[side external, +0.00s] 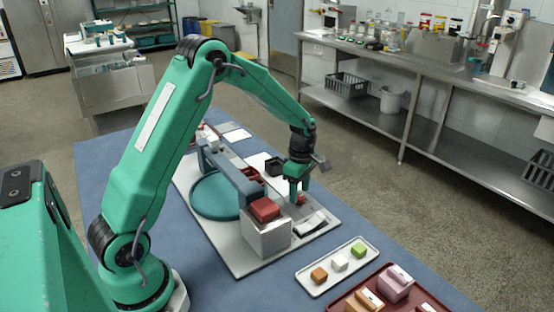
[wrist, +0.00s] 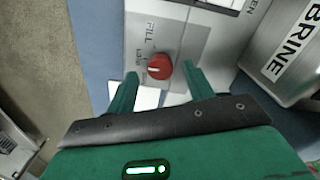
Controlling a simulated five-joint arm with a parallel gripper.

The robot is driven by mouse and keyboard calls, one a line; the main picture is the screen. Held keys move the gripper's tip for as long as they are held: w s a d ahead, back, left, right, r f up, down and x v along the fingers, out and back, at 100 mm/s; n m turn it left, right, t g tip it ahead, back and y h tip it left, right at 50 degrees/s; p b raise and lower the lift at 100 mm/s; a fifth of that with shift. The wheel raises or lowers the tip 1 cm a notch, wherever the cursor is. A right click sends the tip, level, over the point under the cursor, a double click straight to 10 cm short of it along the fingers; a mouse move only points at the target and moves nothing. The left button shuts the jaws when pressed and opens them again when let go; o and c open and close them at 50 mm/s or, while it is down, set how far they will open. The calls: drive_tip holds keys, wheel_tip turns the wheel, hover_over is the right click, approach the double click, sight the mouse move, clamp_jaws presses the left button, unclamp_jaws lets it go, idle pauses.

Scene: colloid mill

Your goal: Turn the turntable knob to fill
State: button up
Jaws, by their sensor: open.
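The red turntable knob (wrist: 162,66) sits on a pale panel in the wrist view, with a white mark on its face toward its left side. The word FILL is printed above and left of it; smaller labels beside it are hard to read. My gripper (wrist: 160,84) is open, its green fingers apart on either side of the knob's lower part. I cannot tell whether they touch it. In the side view my gripper (side external: 298,194) points down over the red knob (side external: 301,199), which it partly hides. The teal turntable (side external: 216,196) lies left of it.
A metal box marked BRINE (wrist: 292,52) stands close right of the knob in the wrist view. A grey box with a red top (side external: 266,236) and a blue-grey beam (side external: 228,172) stand near my gripper. A white tray (side external: 310,282) with small blocks lies in front.

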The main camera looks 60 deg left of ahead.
drive_tip(key=shift+f, duration=0.8)
drive_tip(key=c, duration=1)
drive_tip(key=shift+o, duration=0.2)
drive_tip(key=shift+m, duration=0.3)
drive_tip(key=m, duration=0.6)
drive_tip(key=shift+r, duration=0.1)
drive_tip(key=m, duration=0.5)
drive_tip(key=shift+m, duration=0.3)
